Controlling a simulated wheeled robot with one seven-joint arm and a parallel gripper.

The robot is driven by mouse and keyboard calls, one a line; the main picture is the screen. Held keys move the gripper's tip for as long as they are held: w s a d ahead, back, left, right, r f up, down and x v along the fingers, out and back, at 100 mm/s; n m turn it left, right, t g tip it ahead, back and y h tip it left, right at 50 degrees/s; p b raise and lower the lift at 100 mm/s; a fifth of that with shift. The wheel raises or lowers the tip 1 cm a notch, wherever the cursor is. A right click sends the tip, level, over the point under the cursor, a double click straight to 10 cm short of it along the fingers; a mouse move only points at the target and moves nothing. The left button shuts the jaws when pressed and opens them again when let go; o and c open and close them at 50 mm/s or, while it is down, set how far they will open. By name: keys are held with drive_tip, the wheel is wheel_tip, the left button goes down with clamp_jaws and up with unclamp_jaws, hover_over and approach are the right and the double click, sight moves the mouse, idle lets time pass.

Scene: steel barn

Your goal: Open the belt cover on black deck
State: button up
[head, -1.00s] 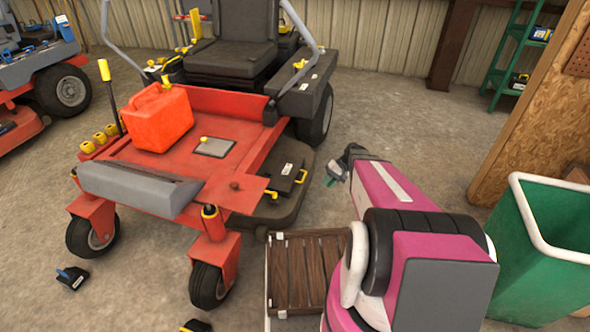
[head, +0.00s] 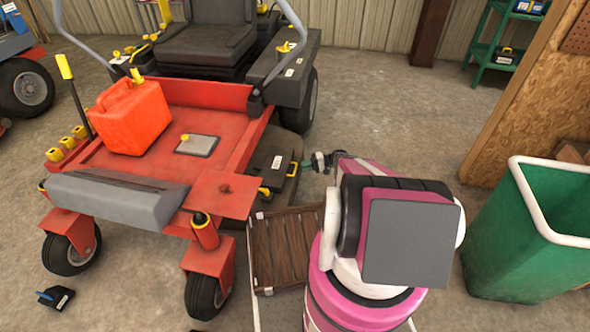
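The black deck (head: 266,203) sits low beside the red mower's floor plate. The belt cover (head: 284,172) on it is a dark flat box with a white label and yellow fittings at its edges; it looks closed. My gripper (head: 318,162) is at the end of my pink arm, low and just right of the belt cover, with a visible gap. The gripper is small and partly hidden by my arm, so its fingers cannot be made out.
The red mower (head: 180,110) carries a red fuel can (head: 130,115). A green bin (head: 520,230) with a white rim stands at right. Concrete floor (head: 400,120) is clear behind my arm.

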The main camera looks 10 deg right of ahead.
sight(296, 168)
drive_tip(key=shift+a+f, duration=0.15)
drive_tip(key=shift+a, duration=0.75)
drive_tip(key=shift+a+f, duration=0.2)
drive_tip(key=shift+a, duration=0.7)
drive_tip(key=shift+a+f, duration=0.15)
drive_tip(key=shift+a, duration=0.75)
clamp_jaws()
